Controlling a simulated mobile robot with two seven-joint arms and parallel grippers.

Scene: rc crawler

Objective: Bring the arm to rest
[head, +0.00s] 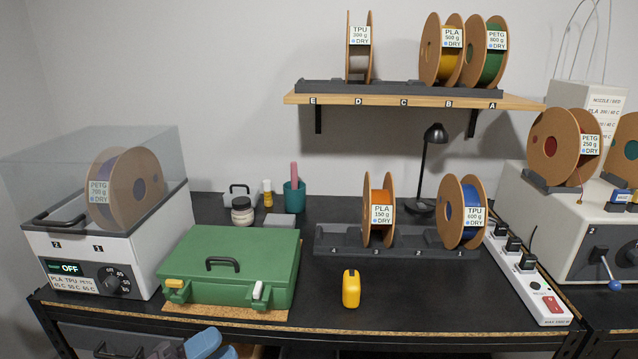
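Part of my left arm and gripper (207,345) shows as blue and grey shapes at the bottom edge, left of centre. It is low, in front of the workbench (400,290) and below its front edge, apart from the things on top. The frame cuts it off, so I cannot tell whether its fingers are open or shut. I see nothing held in the part that shows. My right gripper is not in view.
A green case (230,262) sits near the bench's front left, beside a lidded dryer (105,260) with a spool inside. A yellow object (351,289) stands mid-bench before a spool rack (335,241). A power strip (528,281) lies right. A shelf (420,99) hangs above.

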